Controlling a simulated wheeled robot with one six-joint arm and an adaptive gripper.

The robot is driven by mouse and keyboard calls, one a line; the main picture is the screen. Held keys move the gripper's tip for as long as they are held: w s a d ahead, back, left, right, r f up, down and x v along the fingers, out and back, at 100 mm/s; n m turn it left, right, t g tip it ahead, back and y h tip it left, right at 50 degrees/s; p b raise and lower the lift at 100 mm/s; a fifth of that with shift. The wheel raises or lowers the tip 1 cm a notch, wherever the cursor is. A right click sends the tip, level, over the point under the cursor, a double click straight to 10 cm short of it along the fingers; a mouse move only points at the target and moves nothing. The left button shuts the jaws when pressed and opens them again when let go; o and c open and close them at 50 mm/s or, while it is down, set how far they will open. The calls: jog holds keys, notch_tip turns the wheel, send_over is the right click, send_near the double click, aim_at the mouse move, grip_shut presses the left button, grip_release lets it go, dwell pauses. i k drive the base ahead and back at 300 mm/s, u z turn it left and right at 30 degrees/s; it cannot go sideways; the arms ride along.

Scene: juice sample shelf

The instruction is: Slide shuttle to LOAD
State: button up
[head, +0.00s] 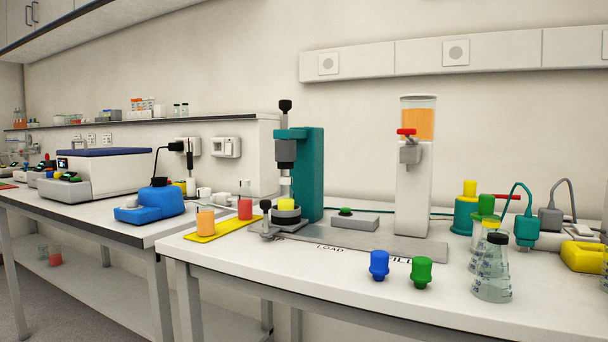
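The shuttle (288,219) is a low dark round holder on the grey track plate (385,242). It sits at the plate's left end, below the teal press (309,172). A yellow cap (286,205) shows at the holder, with a pale cylinder of the press above it; whether they touch is hard to tell. The LOAD label (329,247) is on the table to the right of the shuttle, and the FILL label (402,260) is farther right. My gripper is not in view.
A white dispenser (414,185) with orange juice stands behind the track's right part. Blue (379,265) and green (421,272) stoppers stand in front. A grey button box (341,221) is behind the track. A yellow mat (223,230) holds orange and red samples at left.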

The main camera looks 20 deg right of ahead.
aim_at(289, 222)
jog(key=z, duration=1.1)
jog(key=k, duration=0.6)
jog(key=u, duration=1.15)
jog(key=i, duration=0.5)
jog(key=z, duration=0.05)
